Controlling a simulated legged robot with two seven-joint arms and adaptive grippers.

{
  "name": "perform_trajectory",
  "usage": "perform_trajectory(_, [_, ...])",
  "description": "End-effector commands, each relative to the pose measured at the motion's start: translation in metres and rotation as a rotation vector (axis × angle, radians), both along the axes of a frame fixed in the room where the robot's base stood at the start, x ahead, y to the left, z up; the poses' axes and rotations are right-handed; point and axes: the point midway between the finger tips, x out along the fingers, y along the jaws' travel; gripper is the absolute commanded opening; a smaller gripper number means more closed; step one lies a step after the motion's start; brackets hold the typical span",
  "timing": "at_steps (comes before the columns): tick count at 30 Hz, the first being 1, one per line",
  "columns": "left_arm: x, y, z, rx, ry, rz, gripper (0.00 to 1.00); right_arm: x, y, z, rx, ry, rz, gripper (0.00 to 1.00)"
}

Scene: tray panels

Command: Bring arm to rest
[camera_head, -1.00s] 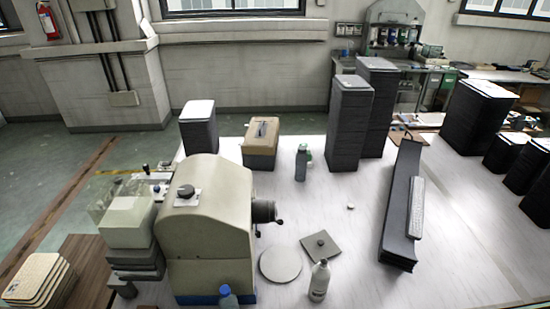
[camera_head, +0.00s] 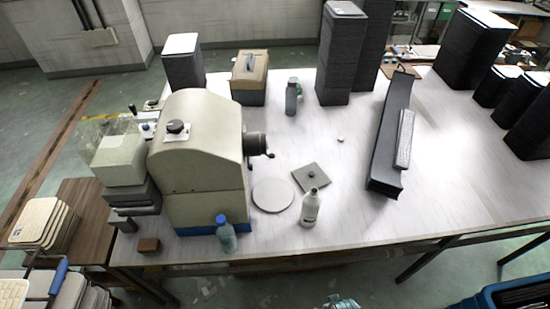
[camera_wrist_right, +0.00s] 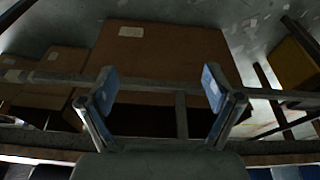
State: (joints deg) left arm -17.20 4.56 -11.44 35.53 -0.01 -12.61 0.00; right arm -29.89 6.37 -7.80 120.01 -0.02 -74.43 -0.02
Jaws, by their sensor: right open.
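My right gripper (camera_wrist_right: 160,98) shows in the right wrist view. Its two blue-padded fingers stand wide apart with nothing between them. Beyond the fingers are a grey metal bar (camera_wrist_right: 260,94) and a large brown cardboard box (camera_wrist_right: 165,50) with a white label. I cannot tell how far the gripper is from them. In the head view, a small grey metallic part shows at the bottom edge, and I cannot tell whether it belongs to my arm. My left gripper is not in view.
A white table (camera_head: 350,225) holds a beige machine (camera_head: 205,165), a blue-capped bottle (camera_head: 226,235), a white bottle (camera_head: 310,208), a round plate (camera_head: 273,195) and tall dark panel stacks (camera_head: 340,60). A blue bin (camera_head: 505,293) stands at bottom right. Floor shows before the table.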

Motion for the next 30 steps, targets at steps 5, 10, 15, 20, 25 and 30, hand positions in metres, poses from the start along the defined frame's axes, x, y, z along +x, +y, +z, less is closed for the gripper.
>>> perform_trajectory(5, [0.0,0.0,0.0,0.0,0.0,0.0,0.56,-0.012,0.0,-0.082,-0.003,0.04,0.006,0.9])
perform_trajectory(10, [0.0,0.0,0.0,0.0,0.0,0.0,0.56,-0.054,-0.006,-0.182,-0.008,0.087,0.014,0.9])
perform_trajectory(15, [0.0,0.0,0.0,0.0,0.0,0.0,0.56,-0.121,-0.017,-0.259,-0.014,0.13,0.026,0.9])
perform_trajectory(20, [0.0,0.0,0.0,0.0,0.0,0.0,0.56,-0.179,-0.028,-0.295,-0.019,0.16,0.032,0.9])
perform_trajectory(25, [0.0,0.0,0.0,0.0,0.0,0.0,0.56,-0.208,-0.034,-0.306,-0.021,0.17,0.037,0.9])
perform_trajectory(30, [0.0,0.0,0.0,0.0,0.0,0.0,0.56,-0.212,-0.034,-0.307,-0.021,0.171,0.037,0.9])
